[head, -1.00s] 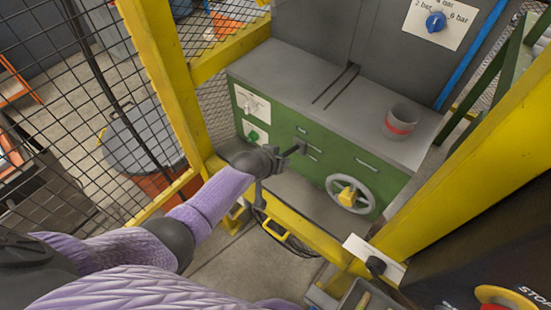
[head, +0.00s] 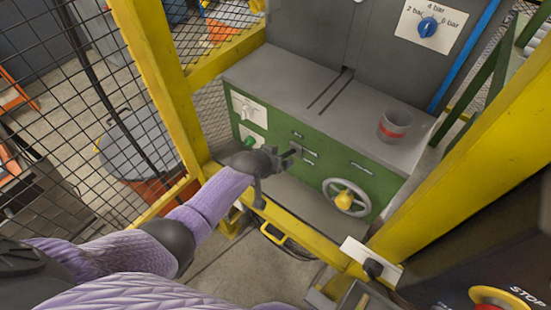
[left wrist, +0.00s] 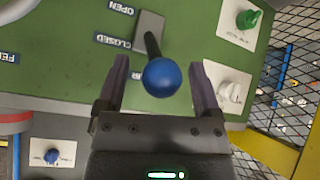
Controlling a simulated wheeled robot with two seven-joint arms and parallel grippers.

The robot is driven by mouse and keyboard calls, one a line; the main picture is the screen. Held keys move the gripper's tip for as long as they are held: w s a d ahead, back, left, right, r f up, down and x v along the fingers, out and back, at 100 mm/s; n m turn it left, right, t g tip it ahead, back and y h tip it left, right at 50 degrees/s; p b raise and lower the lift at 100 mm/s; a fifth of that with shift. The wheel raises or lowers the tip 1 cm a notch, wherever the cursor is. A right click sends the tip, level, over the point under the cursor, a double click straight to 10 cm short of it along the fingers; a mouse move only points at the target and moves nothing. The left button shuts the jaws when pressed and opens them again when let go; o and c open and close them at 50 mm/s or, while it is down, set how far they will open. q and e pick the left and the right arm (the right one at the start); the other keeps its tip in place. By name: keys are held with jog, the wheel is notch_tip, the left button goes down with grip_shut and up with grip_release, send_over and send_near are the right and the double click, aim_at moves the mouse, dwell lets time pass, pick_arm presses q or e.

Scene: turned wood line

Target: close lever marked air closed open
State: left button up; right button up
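The lever marked air has a dark shaft and a blue ball knob (left wrist: 161,77), seen in the left wrist view. Its shaft comes from a grey plate (left wrist: 148,32) on the green panel. Labels reading OPEN (left wrist: 122,8) and CLOSED (left wrist: 112,40) appear upside down beside the plate; a third label is mostly hidden behind the finger and knob. My left gripper (left wrist: 160,88) is open, with one finger on each side of the knob and gaps visible. In the head view my left gripper (head: 277,160) is at the green cabinet front and hides most of the lever. My right gripper is not in view.
A green knob (left wrist: 248,18) and a white switch (left wrist: 232,92) sit on plates beside the lever. A handwheel (head: 345,197) is to the right on the cabinet. A cup with a red band (head: 394,124) stands on top. Yellow posts (head: 160,85) frame the opening.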

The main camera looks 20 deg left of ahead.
pick_arm(q)
jog(key=p+v, duration=0.6)
jog(key=v, duration=0.4)
jog(key=s+a+f+g+y+b, duration=0.15)
jog(key=s+f+b, duration=0.25)
jog(key=s+f, duration=0.5)
jog(key=s+a+f+g+b, duration=0.15)
jog(key=s+f+b, duration=0.35)
jog(key=f, duration=0.9)
jog(key=s+f+m+g+b, duration=0.1)
jog(key=s+f+g+b, duration=0.1)
jog(key=s+f, duration=0.5)
jog(key=s+f+m+g+b, duration=0.1)
jog(key=s+f+g+b, duration=0.2)
jog(key=s, duration=1.2)
notch_tip(320, 180, down, 4)
jog(key=shift+s+f+y+b, duration=0.2)
jog(key=shift+y+b, duration=0.25)
jog(key=shift+b, duration=0.5)
